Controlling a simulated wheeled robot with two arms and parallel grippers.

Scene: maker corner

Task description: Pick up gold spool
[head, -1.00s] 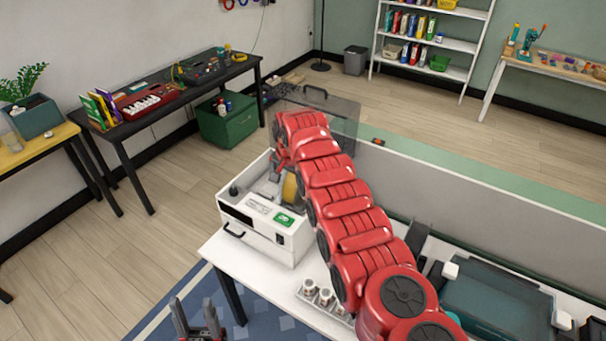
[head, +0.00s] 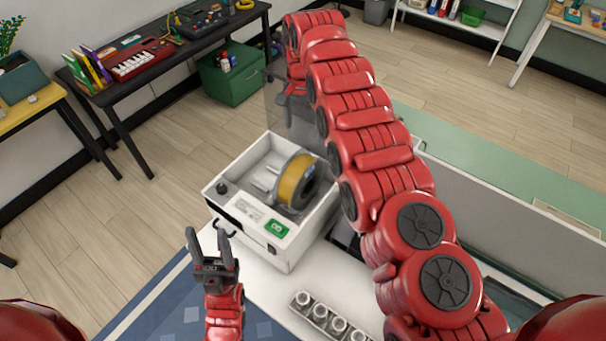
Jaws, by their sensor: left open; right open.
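The gold spool (head: 291,181) stands on edge inside the open white box (head: 240,229), towards its right side; its dark hub faces right. My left gripper (head: 206,232) is open and empty, with fingers pointing up in the picture, in front of the box's left front corner and apart from the spool. My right arm reaches across the table past the box's right side. Its gripper (head: 283,98) is open beyond the back of the box, small and partly hidden by the arm, near the clear raised lid (head: 274,118).
A tray of several small jars (head: 325,317) lies on the white table (head: 262,288), right of my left gripper. A grey divider (head: 480,205) runs behind the table. A green box (head: 232,80) and a black desk (head: 160,88) stand further back.

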